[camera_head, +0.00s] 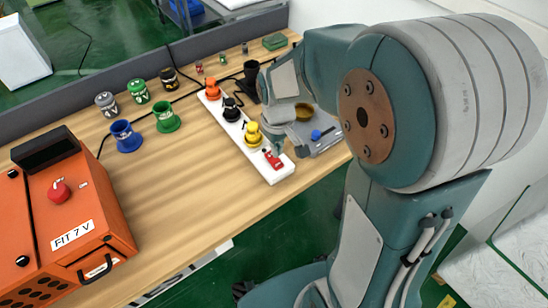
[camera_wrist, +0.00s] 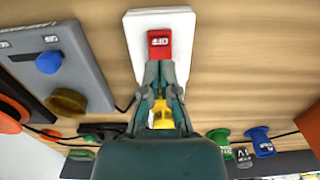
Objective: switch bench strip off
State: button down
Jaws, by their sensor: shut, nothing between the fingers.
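The bench strip (camera_head: 232,130) is a long white power strip on the wooden bench, with orange, black and yellow plugs along it. Its red switch (camera_head: 272,158) is at the near end. In the wrist view, the strip's white end (camera_wrist: 140,40) surrounds the red switch (camera_wrist: 159,42), which bears white lettering. My gripper (camera_wrist: 160,66) is shut and empty, its fingertips over the edge of the switch on the yellow plug's side. I cannot tell whether they touch it. The yellow plug (camera_wrist: 163,117) is partly hidden behind the fingers. In the head view my gripper (camera_head: 277,149) is just above the switch.
A grey device with a blue knob (camera_head: 316,134) stands right of the strip. Blue (camera_head: 126,136) and green (camera_head: 167,118) holders, several small jars and an orange machine (camera_head: 60,220) are to the left. Bare bench lies between the machine and strip.

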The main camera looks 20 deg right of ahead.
aim_at(277, 164)
jog(key=shift+r, duration=1.7)
jog(key=shift+s+r, duration=0.1)
jog(key=shift+r, duration=0.05)
jog(key=s+r+m+t, duration=0.3)
jog(key=s+r+t, duration=0.2)
jog(key=s+r, duration=0.5)
jog(key=s, duration=0.4)
jog(key=shift+r+m+t, duration=0.3)
jog(key=shift+r, duration=0.05)
